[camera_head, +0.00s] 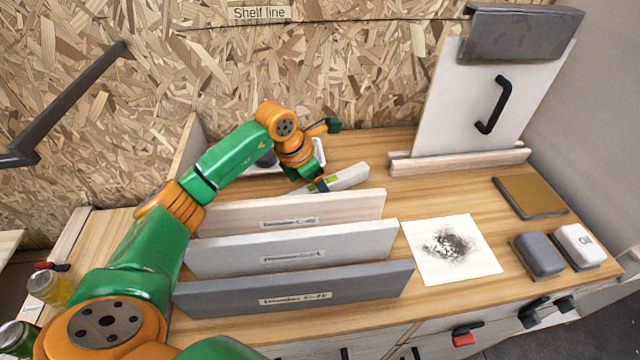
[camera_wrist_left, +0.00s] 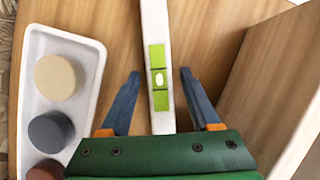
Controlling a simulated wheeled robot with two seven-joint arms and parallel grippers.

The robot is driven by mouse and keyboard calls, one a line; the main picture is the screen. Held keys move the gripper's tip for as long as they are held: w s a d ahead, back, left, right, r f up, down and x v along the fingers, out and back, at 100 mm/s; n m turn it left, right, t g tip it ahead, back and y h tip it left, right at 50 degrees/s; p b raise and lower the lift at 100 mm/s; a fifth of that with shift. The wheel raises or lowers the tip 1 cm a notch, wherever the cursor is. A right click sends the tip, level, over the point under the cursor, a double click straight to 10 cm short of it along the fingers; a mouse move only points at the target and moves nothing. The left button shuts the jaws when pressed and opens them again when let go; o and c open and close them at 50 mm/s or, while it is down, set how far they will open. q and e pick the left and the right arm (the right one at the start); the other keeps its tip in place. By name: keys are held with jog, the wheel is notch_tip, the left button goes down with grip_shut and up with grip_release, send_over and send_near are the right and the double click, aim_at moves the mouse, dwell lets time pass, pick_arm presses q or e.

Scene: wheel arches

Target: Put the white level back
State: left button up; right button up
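The white level (camera_head: 349,177) lies on the bench behind the standing drawer fronts, with a green vial section near its middle. It also runs up the middle of the left wrist view (camera_wrist_left: 155,25). My left gripper (camera_head: 320,184) is down over the level. In the wrist view its two blue fingers (camera_wrist_left: 160,74) stand open, one on each side of the level, with visible gaps to it. In the head view the gripper and arm hide part of the level. My right gripper is not in view.
A white tray (camera_wrist_left: 92,67) with round pucks lies left of the level in the wrist view. Three labelled boards (camera_head: 290,240) stand in front. A white panel (camera_head: 480,90) with a black handle stands at right. The wall carries a "Shelf line" label (camera_head: 260,13).

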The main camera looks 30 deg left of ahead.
pick_arm(q)
jog(key=shift+a+r, duration=0.1)
jog(key=shift+r, duration=0.2)
jog(key=b+v, duration=0.1)
jog(key=v, duration=1)
jog(key=shift+s+r, duration=0.15)
jog(key=shift+r, duration=0.05)
